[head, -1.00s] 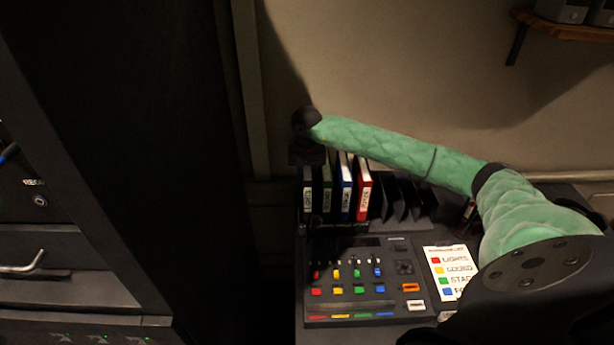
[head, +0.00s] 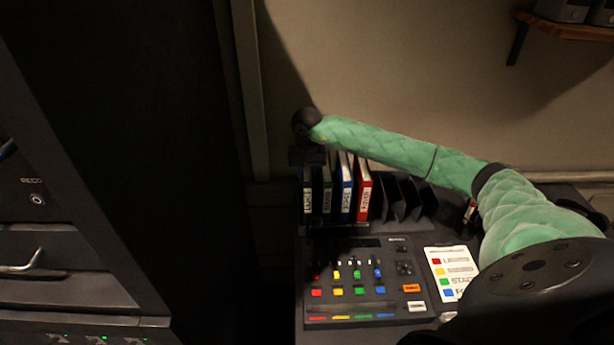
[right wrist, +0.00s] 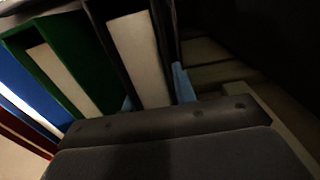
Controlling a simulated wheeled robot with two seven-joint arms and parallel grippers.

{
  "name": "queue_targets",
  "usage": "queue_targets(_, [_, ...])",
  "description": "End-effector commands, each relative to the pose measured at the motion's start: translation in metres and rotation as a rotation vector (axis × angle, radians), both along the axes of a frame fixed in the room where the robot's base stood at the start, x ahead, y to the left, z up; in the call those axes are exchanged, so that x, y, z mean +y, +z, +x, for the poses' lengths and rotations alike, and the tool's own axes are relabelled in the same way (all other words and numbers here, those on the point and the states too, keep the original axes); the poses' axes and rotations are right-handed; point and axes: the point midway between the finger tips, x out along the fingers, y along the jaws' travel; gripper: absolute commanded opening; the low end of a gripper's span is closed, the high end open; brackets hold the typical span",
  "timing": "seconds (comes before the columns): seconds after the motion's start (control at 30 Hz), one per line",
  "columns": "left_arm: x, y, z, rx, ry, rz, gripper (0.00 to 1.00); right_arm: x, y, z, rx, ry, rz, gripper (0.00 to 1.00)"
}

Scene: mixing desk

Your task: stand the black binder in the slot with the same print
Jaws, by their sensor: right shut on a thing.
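The black binder (head: 307,199) with a white spine label stands upright at the left end of the dark rack (head: 418,203). In the right wrist view the black binder (right wrist: 143,62) lies between two light-blue finger pads. My right gripper (head: 308,166) reaches down from above and is shut on its top. The green, blue and red binders stand directly to its right. Slots on the rack's right side look empty. Prints on the slots are too small or hidden to read. My left gripper is out of view.
The green binder (right wrist: 68,68) is close beside the held one. The mixing console (head: 365,290) and a colour-coded card (head: 450,270) lie in front of the rack. A tall dark cabinet stands left. A wall shelf (head: 575,30) is at the upper right.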

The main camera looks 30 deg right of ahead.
Motion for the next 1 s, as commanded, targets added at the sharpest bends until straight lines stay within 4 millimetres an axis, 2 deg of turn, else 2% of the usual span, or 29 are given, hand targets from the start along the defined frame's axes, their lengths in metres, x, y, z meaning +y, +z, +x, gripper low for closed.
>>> queue_targets(0.53, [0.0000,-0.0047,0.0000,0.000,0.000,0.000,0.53,-0.0002,-0.0028,0.0003,-0.001,0.000,0.000,0.00])
queue_targets(0.57, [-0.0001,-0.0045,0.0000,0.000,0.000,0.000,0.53,-0.0001,-0.0026,0.0002,-0.001,0.000,0.000,0.29])
queue_targets(0.67, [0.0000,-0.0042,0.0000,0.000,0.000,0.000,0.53,-0.0001,-0.0025,0.0002,-0.001,0.000,-0.001,0.49])
queue_targets(0.7, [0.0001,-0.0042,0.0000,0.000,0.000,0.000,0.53,-0.0001,-0.0025,0.0002,-0.001,0.000,-0.001,0.53])
queue_targets(1.0, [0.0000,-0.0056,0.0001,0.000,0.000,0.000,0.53,-0.0001,-0.0025,0.0001,0.000,0.000,0.000,0.53])
